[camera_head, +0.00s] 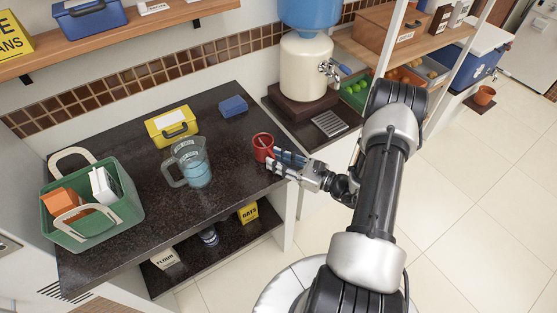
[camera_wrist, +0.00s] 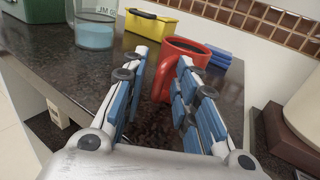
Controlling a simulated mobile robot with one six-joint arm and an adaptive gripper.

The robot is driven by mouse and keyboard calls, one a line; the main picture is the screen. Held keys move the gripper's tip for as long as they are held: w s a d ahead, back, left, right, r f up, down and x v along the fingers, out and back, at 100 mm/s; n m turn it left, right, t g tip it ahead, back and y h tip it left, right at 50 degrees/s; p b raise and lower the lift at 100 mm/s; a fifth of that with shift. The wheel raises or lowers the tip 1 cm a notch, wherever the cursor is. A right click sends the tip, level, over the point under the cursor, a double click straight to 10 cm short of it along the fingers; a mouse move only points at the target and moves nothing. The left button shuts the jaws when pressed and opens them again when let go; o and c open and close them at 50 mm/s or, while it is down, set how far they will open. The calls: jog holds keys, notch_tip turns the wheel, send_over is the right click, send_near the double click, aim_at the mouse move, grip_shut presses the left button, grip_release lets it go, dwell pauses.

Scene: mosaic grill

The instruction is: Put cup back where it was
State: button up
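A red cup (camera_head: 261,142) stands upright on the dark countertop (camera_head: 225,200), near its right edge. In the wrist view the cup (camera_wrist: 186,47) is just beyond my fingertips, with its handle toward me and reaching between the fingers. The inside of the cup looks dark. My gripper (camera_head: 273,161) is at the near right side of the cup. In the wrist view my gripper (camera_wrist: 160,60) has its fingers apart around the handle. The right finger is close to the handle and covers part of the cup; whether they touch is unclear.
A measuring jug (camera_head: 190,165) with blue liquid, a yellow box (camera_head: 171,126) and a blue block (camera_head: 233,106) stand left of and behind the cup. A green basket (camera_head: 95,220) is at far left. A cream dispenser (camera_head: 305,70) stands on a brown base at the right.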

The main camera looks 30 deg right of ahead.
jog(key=shift+r, duration=0.15)
jog(key=shift+s+d, duration=0.2)
jog(key=shift+s, duration=0.05)
jog(key=p+v, duration=0.1)
jog(key=v, duration=1)
jog(key=s+a+r+n+g+y, duration=0.2)
jog(key=a+r+n+g, duration=1.1)
jog(key=a+r+n, duration=0.3)
jog(key=s+a+r+n+t+h, duration=0.1)
jog(key=s+a+r+n+h, duration=0.1)
jog(key=s+r+n+h, duration=0.3)
jog(key=s+a+r+n+t+h, duration=0.1)
jog(key=s+a+r+n+h, duration=0.2)
jog(key=s+r+n+h, duration=0.3)
jog(key=r+n, duration=0.1)
jog(key=n, duration=0.1)
jog(key=shift+a+n, duration=0.25)
jog(key=shift+n, duration=0.15)
